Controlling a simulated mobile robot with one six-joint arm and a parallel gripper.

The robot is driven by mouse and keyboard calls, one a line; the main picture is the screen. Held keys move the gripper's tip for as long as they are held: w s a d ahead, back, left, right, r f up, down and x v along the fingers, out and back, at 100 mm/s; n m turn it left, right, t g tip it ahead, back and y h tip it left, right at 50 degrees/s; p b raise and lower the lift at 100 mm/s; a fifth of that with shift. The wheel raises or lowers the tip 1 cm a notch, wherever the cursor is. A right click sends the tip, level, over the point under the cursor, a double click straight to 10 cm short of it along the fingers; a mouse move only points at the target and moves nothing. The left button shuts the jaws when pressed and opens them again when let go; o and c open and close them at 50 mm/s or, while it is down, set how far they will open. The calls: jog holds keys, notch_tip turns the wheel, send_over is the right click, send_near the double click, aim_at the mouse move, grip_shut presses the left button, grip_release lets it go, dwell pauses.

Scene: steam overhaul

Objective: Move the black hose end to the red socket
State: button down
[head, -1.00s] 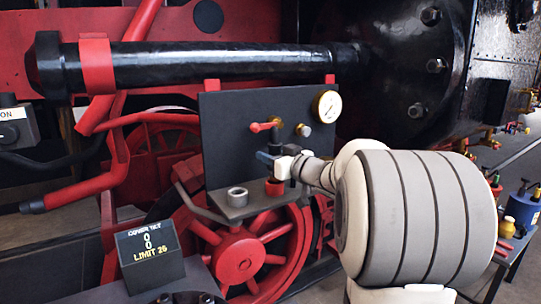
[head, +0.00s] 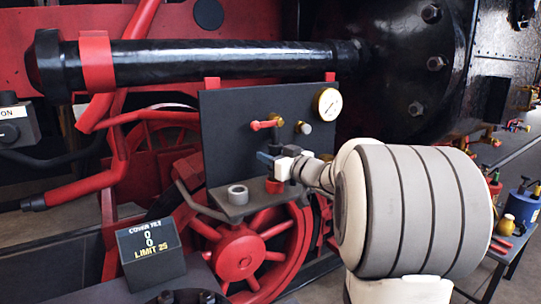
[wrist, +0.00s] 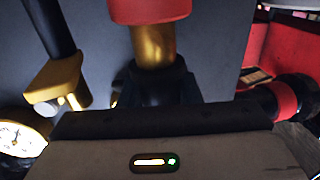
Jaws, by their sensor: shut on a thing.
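My gripper (head: 274,160) is shut on the black hose end (wrist: 155,85), just above the small shelf of the dark panel (head: 225,110). In the wrist view, the hose end's brass tip (wrist: 153,45) meets the red socket (wrist: 150,10). The red rim covers the end of the tip, and I cannot tell how deep it sits. In the head view the red socket (head: 274,186) is directly below my gripper, and the hose end is mostly hidden by the jaws. A grey socket (head: 237,195) stands empty to the left on the shelf.
A red-handled valve (head: 264,125), a pale knob (head: 303,128) and a gauge (head: 328,104) stick out of the panel above my gripper. A long black cylinder (head: 210,62) runs above the panel.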

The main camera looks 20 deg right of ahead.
jog(key=shift+f, duration=0.6)
dwell(1.0)
jog(key=shift+f+b, duration=0.45)
jog(key=shift+f, duration=0.5)
jog(key=c, duration=1)
grip_release()
jog(key=shift+s+f, duration=0.1)
jog(key=shift+o, duration=0.2)
jog(key=shift+s+d+f, duration=0.1)
jog(key=r+v, duration=0.1)
jog(key=v, duration=0.6)
jog(key=shift+s+r+b, duration=0.25)
jog(key=shift+r+b, duration=0.1)
jog(key=shift+r, duration=0.05)
jog(key=shift+f, duration=0.1)
